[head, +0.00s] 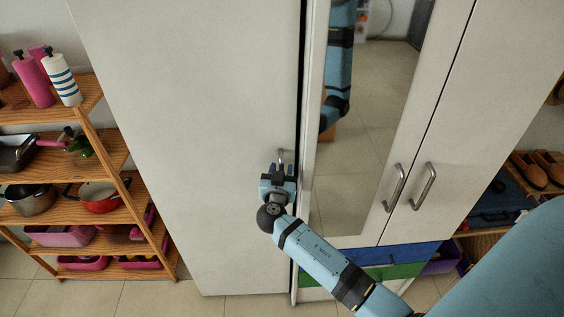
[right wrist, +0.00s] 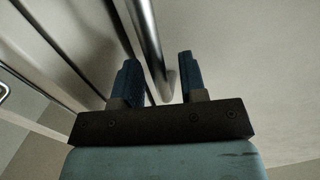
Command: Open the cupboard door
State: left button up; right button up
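The white cupboard has a wide plain left door (head: 200,110) with an upright metal bar handle (head: 281,157) near its right edge. A dark gap runs along that edge; I cannot tell whether the door stands slightly ajar. My right gripper (head: 280,170) is at the lower part of this handle. In the right wrist view, the two fingers of my right gripper (right wrist: 158,72) are apart. The handle bar (right wrist: 149,40) runs down between them, with visible space on both sides. Whether the fingertips reach fully around the bar is unclear. My left gripper is not in view.
A mirrored door (head: 370,120) and another white door stand to the right, with two metal handles (head: 395,188). Blue and green drawers (head: 400,255) lie below. A wooden shelf (head: 95,215) with pots stands left. Tiled floor shows in front.

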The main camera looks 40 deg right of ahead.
jog(key=shift+w+d, duration=0.1)
jog(key=shift+d, duration=0.05)
grip_shut()
dwell(0.4)
